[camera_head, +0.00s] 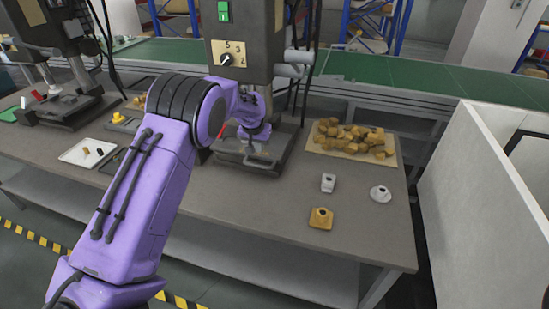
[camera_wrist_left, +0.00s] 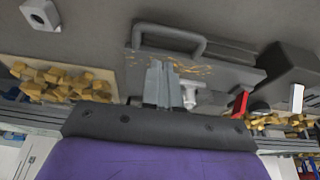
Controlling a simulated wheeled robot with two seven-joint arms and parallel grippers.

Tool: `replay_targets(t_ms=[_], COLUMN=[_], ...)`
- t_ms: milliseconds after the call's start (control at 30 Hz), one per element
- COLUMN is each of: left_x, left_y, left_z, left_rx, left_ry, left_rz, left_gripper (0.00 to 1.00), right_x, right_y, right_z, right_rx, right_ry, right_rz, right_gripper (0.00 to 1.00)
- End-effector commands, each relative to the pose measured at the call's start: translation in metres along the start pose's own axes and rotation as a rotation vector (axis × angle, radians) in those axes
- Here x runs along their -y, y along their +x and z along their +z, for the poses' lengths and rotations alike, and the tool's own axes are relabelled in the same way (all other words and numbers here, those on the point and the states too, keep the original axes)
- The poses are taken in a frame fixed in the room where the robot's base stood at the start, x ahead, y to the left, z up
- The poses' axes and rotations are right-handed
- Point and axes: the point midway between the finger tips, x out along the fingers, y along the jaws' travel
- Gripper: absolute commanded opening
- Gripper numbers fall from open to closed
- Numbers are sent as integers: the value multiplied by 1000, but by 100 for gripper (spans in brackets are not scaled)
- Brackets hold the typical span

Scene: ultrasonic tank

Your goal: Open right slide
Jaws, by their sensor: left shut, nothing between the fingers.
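The right slide is a dark grey plate (camera_head: 275,160) under the machine with the dial on the bench. In the left wrist view its bar handle (camera_wrist_left: 170,32) stands at the slide's edge, with the plate (camera_wrist_left: 215,62) beyond it. My left arm reaches across the bench in the head view. My left gripper (camera_wrist_left: 163,84) is shut and empty, its fingers over the slide plate near the handle. In the head view the left gripper (camera_head: 256,142) is small and partly hidden by its wrist. My right gripper is in neither view.
A tray of tan blocks (camera_head: 350,140) lies right of the machine. A white part (camera_head: 328,182), a yellow part (camera_head: 321,218) and a round white part (camera_head: 380,193) stand on the bench (camera_head: 290,230). A second machine (camera_head: 55,50) stands at left. A white panel (camera_head: 490,200) bounds the right.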

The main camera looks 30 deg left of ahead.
Motion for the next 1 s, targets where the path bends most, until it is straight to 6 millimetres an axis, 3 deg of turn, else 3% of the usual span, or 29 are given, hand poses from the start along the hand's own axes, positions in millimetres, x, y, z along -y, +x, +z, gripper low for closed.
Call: replay_targets(t_ms=[200,400,1000], left_x=[-3,-4,-13], left_y=[44,74,87], left_z=[-1,-1,-2], left_rx=[3,0,-1], left_ry=[4,5,14], left_rz=[0,2,6], left_gripper=[0,0,0], right_x=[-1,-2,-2], right_y=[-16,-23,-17], right_z=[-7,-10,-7], right_rx=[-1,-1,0], right_ry=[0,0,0], right_rz=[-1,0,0], right_gripper=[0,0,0])
